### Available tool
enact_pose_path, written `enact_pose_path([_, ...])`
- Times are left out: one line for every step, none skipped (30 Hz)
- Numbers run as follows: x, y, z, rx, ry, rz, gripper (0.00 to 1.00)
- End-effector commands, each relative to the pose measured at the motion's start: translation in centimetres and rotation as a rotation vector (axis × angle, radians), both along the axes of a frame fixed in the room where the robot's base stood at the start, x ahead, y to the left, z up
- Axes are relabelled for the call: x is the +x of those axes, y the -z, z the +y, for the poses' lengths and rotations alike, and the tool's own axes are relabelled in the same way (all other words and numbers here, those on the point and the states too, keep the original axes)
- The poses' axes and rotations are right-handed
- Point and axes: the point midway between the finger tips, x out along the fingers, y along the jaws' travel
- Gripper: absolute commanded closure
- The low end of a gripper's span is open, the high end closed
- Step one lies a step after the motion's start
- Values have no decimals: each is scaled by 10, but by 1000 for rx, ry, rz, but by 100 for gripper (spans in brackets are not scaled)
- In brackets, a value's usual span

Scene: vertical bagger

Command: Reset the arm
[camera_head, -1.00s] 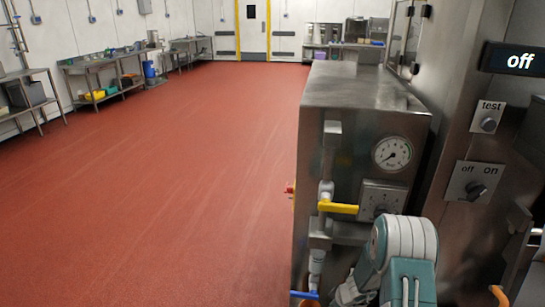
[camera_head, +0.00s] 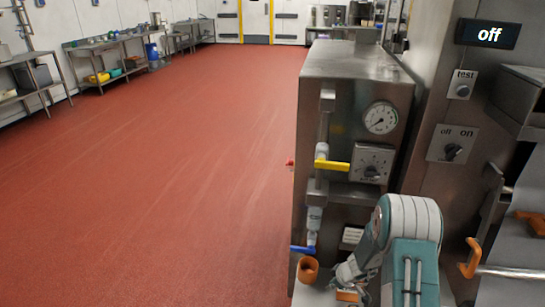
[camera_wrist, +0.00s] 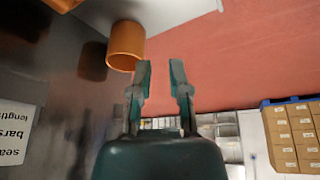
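My arm (camera_head: 408,235), teal and white, is folded low in front of the steel machine in the head view. My gripper shows in the wrist view (camera_wrist: 160,70), its two fingers apart with nothing between them. In the head view the gripper end is small and partly hidden by the arm. An orange cylinder (camera_head: 308,269) stands left of the gripper in the head view. It also shows in the wrist view (camera_wrist: 126,44), close to the left finger but apparently apart from it.
The steel cabinet (camera_head: 350,65) carries a gauge (camera_head: 381,118), a yellow-handled valve (camera_head: 332,165) and a blue-handled valve (camera_head: 303,250). An orange handle (camera_head: 470,258) juts out at right. Stacked boxes (camera_wrist: 295,136) show in the wrist view. Red floor (camera_head: 180,170) at left is clear.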

Motion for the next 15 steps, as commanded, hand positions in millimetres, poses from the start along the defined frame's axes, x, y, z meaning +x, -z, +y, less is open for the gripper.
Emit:
enact_pose_path([1,-7,1,3,2,-3,77])
enact_pose_path([1,-10,2,5,5,-4,77])
enact_pose_path([2,-15,3,8,8,-5,77])
enact_pose_path([2,-20,4,10,11,-7,77])
enact_pose_path([3,-24,5,14,15,-8,77])
enact_pose_path([3,-30,6,18,18,-9,77])
enact_pose_path([4,-36,7,21,22,-10,77])
enact_pose_path([4,-41,8,24,24,-11,77])
enact_pose_path([5,-49,10,29,30,-13,77])
enact_pose_path([5,-54,11,32,34,-14,77])
enact_pose_path([5,-61,12,35,38,-16,77])
enact_pose_path([5,-69,14,41,45,-15,77])
enact_pose_path([5,-77,16,44,49,-18,77])
enact_pose_path([5,-84,18,49,53,-18,77])
enact_pose_path([4,-96,20,55,60,-20,77])
